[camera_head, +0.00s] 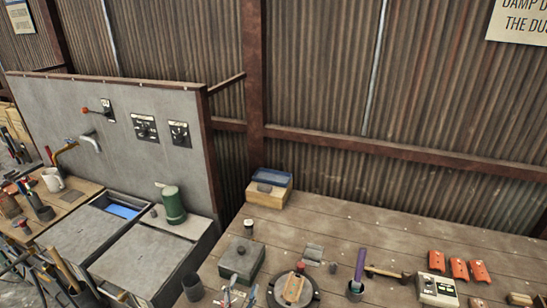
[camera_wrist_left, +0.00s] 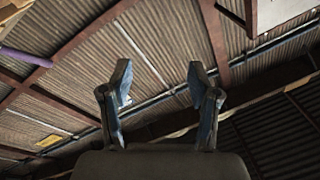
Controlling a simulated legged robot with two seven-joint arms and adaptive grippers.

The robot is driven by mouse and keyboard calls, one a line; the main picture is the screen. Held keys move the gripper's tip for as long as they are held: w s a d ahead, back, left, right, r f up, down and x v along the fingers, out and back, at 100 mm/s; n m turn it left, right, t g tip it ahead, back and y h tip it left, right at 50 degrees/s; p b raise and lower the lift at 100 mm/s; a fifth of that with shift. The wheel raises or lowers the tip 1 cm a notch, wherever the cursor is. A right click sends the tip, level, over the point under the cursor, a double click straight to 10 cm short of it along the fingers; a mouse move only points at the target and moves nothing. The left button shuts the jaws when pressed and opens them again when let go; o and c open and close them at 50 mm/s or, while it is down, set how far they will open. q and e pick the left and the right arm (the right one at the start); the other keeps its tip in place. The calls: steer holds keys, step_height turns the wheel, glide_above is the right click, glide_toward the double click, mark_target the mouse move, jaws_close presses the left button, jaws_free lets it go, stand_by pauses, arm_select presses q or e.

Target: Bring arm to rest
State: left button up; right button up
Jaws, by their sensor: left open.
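My left gripper (camera_wrist_left: 159,84) is open in the left wrist view, with its two blue-grey fingers well apart and nothing between them. In the head view, the tips of my left gripper (camera_head: 238,297) seem to show at the bottom edge, low over the front of the wooden workbench (camera_head: 350,235). The rest of the left arm is out of that picture. My right gripper is in neither view.
A dark box (camera_head: 241,259), a round black dish (camera_head: 293,291) and a dark cup (camera_head: 190,287) stand near the left gripper. A control box (camera_head: 437,290) and orange pieces (camera_head: 459,269) lie at the right. A green canister (camera_head: 173,205) stands left. The bench's back right is clear.

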arm_select(q)
steer(key=s+a+f+n+g+y, duration=0.3)
steer(key=s+a+f+g, duration=0.15)
steer(key=f, duration=0.35)
steer(key=s+a+f+n+g+y, duration=0.2)
steer(key=s+a+f+n+g, duration=0.1)
steer(key=s+a+f, duration=0.4)
steer(key=s+a+f+n+g, duration=0.1)
steer(key=s+f+g, duration=0.35)
steer(key=s, duration=0.45)
steer(key=s+f+g, duration=0.4)
steer(key=s+f, duration=0.1)
steer(key=s, duration=0.4)
step_height(320, 180, down, 24)
steer(key=g, duration=0.1)
steer(key=s+a+f+g, duration=0.1)
steer(key=s+a+f, duration=0.2)
steer(key=s+f, duration=1.5)
steer(key=shift+s, duration=0.25)
steer(key=shift+a, duration=0.1)
